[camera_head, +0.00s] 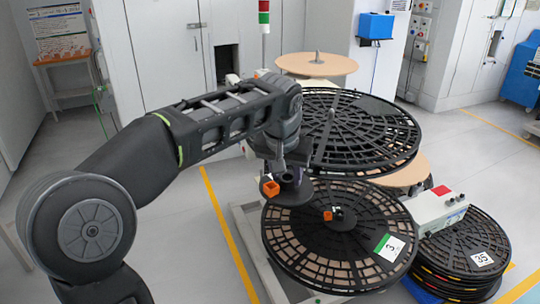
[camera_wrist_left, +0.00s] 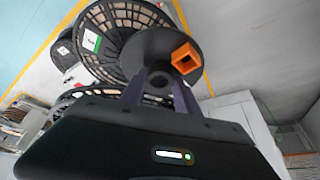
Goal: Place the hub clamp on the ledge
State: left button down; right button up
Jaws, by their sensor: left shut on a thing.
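The hub clamp (camera_head: 292,194) is a dark round disc with an orange square part on its left side. My left gripper (camera_head: 285,168) is shut on it and holds it in the air, above or in front of the far-left edge of the reel marked 3 (camera_head: 300,245). In the left wrist view, the hub clamp (camera_wrist_left: 135,52) sits between the fingertips of my left gripper (camera_wrist_left: 158,92), its orange part to the right. I cannot tell which surface is the ledge. My right gripper is not in view.
A large black reel (camera_head: 360,130) stands behind the clamp. A white control box (camera_head: 437,210) with a red top piece is to the right, near stacked reels marked 35 (camera_head: 465,250). An orange-and-black piece (camera_head: 328,215) is at the numbered reel's centre. Open floor (camera_head: 190,250) lies left.

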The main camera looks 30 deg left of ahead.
pick_arm(q)
jog(key=d+f+m+b, duration=0.1)
jog(key=d+f, duration=0.4)
jog(key=f, duration=0.3)
jog(key=d+f+m+h+b, duration=0.1)
jog(key=d+f, duration=0.5)
jog(key=f, duration=0.3)
jog(key=shift+s+d+m, duration=0.25)
jog(key=shift+s+m, duration=0.05)
jog(key=shift+s, duration=0.05)
jog(key=shift+f, duration=0.1)
